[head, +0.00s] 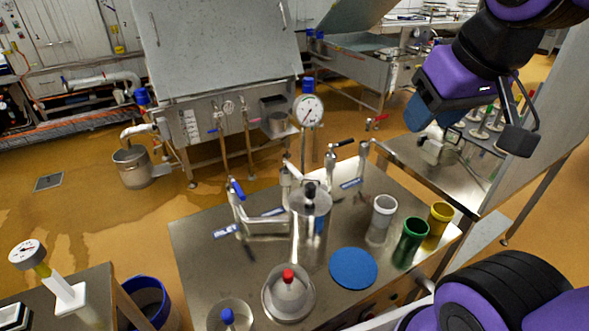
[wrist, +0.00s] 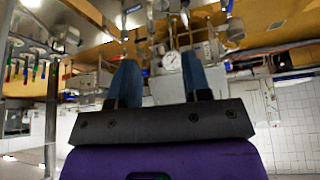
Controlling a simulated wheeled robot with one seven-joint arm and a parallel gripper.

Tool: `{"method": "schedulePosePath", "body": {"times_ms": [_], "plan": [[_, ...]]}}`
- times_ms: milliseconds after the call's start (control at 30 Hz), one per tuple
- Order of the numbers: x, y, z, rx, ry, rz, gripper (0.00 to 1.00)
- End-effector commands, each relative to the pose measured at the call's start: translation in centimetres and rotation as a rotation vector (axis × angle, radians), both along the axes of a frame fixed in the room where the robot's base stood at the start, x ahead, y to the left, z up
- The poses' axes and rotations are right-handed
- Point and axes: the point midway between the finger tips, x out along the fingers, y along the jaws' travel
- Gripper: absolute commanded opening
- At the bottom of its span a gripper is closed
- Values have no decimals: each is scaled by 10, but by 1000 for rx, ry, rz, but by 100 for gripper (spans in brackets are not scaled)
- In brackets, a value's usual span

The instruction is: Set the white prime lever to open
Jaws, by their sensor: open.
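My gripper (head: 420,112) is raised at the upper right of the head view, above and to the right of the steel table's pipework. In the wrist view its two blue fingers (wrist: 160,78) are apart with nothing between them. A valve with a dark-handled lever (head: 343,143) stands on the pipework at the table's far edge. A blue lever (head: 237,190) stands on the left pipe. I cannot clearly tell which small handle is the white prime lever, or its setting. The gripper touches none of these.
The steel table (head: 200,262) holds a steel cylinder (head: 310,206), a blue disc (head: 353,268), and white (head: 381,218), green (head: 410,242) and yellow (head: 437,224) cups. A round gauge (head: 309,110) rises behind it. A steel side table (head: 456,178) lies below my gripper.

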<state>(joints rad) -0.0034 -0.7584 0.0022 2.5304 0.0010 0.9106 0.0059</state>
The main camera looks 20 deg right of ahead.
Motion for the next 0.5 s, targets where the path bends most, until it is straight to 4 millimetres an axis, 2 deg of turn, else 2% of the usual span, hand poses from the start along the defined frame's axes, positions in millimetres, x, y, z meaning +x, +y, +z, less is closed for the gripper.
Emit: {"method": "schedulePosePath", "body": {"times_ms": [167,500], "plan": [[24,1,3,-11,34,7,44],[111,9,-4,-55,137,28,44]]}}
